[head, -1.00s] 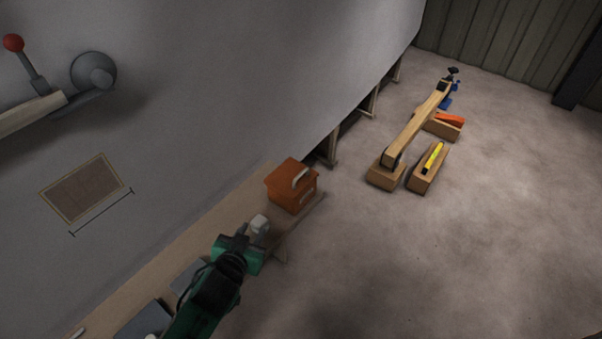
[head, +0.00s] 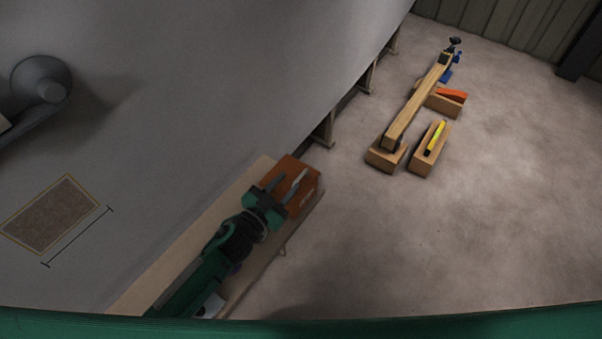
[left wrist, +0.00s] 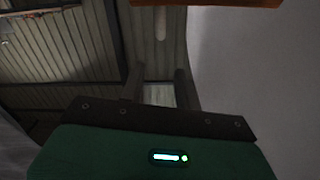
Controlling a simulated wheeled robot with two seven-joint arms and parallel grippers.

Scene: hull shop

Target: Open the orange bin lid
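The orange bin (head: 309,192) stands at the far end of the pale bench, and its lid (head: 290,164) looks closed. My left gripper (head: 288,180) is over the lid in the head view, with its two grey fingers apart. The pale lid handle seen earlier cannot be made out clearly from the fingers now. I cannot tell whether the fingers touch the lid. In the left wrist view, an orange edge (left wrist: 235,2) shows at the top, and the fingers (left wrist: 160,88) are dark and spread. My right gripper is not in view.
The bench (head: 160,277) runs along a large grey hull surface (head: 200,110) on the left. The floor at lower right is clear.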

